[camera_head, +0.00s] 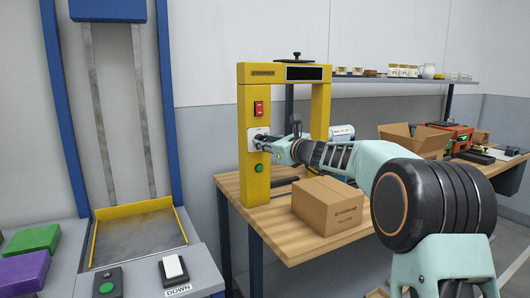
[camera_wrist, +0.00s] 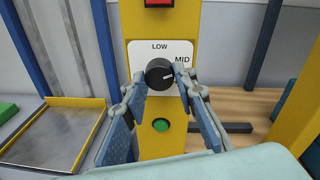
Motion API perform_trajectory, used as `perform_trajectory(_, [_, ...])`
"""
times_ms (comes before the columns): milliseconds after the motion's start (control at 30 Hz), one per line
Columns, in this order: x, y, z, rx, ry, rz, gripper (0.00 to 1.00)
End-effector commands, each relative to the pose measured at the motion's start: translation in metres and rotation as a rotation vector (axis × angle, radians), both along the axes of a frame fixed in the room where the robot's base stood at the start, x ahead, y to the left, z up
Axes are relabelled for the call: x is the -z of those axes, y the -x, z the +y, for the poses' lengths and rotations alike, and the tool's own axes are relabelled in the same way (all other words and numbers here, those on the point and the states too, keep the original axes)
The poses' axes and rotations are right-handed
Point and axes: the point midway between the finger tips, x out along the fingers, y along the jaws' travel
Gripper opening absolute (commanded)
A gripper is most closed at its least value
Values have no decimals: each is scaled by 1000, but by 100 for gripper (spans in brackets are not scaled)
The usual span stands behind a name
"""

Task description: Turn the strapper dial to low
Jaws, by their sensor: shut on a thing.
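The yellow strapper (camera_head: 254,185) stands on the wooden bench. Its black dial (camera_wrist: 158,70) sits on a white label plate (camera_wrist: 135,50), with LOW printed above it and MID to its upper right. The dial's light pointer mark faces right, roughly toward MID. Any lettering lower on the plate is hidden. My gripper (camera_wrist: 160,80) is shut on the dial, one finger on its left and one on its right. In the head view my gripper (camera_head: 264,143) reaches the plate from the right and hides the dial.
A red switch (camera_head: 259,108) is above the dial and a green button (camera_head: 259,168) below it. A cardboard box (camera_head: 328,205) sits on the bench (camera_head: 283,233) beneath my arm. A control panel with a DOWN switch (camera_head: 175,269) is at the lower left.

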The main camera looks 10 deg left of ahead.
Motion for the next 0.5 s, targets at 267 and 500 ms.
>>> perform_trajectory(267, [3, 0, 0, 1, 219, -150, 2])
perform_trajectory(500, [3, 0, 1, 1, 409, -277, 2])
